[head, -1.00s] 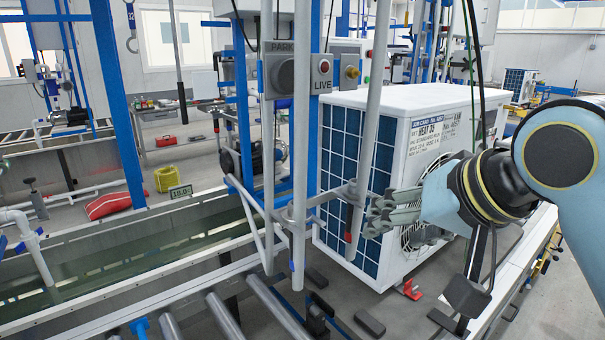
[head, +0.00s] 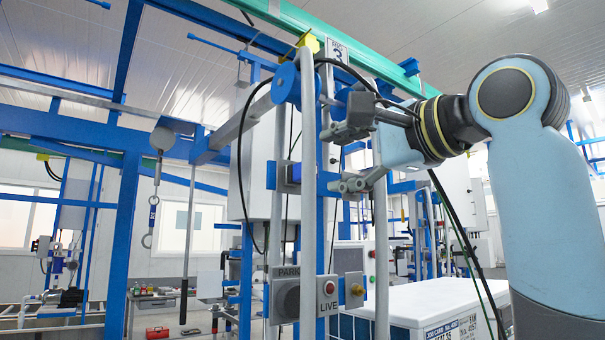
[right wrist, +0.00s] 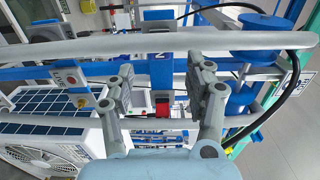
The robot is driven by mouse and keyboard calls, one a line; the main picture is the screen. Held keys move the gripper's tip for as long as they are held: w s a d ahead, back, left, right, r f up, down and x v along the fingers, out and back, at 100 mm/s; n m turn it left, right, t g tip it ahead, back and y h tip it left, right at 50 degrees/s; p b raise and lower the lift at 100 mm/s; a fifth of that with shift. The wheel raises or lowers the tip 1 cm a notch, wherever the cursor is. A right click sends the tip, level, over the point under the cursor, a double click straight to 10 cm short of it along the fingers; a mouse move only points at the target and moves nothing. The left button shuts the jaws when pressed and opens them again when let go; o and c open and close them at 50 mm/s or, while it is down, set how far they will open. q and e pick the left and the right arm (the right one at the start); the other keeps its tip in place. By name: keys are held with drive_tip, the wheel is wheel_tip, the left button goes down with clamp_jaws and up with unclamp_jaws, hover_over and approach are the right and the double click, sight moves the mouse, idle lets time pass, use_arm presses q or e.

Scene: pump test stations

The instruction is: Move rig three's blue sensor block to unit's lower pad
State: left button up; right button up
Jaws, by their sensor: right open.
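Rig three's frame, marked by a "3" sign (head: 337,52), has upright grey and blue poles. A small blue block (head: 294,173) sits among these poles, left of my right gripper (head: 332,160); I take it for the sensor block. My right gripper is open and empty, its fingers spread one above the other beside the poles. My left gripper is out of view.
A panel with PARK and LIVE labels and a red button (head: 329,287) is on the rig below the gripper. Black cables (head: 240,165) loop around the poles. A green beam (head: 385,70) and blue beams cross overhead.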

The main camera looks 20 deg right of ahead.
sight(312, 169)
drive_tip(key=shift+w, duration=0.1)
drive_tip(key=shift+w+a+f+b, duration=0.1)
drive_tip(key=shift+w+a+b, duration=0.15)
drive_tip(key=shift+w, duration=0.35)
drive_tip(key=b+x, duration=0.1)
drive_tip(key=x, duration=0.2)
drive_tip(key=shift+w+a, duration=0.15)
drive_tip(key=shift+w, duration=0.2)
drive_tip(key=shift+p+x, duration=0.35)
drive_tip(key=shift+x, duration=1.6)
drive_tip(key=shift+p, duration=0.8)
clamp_jaws()
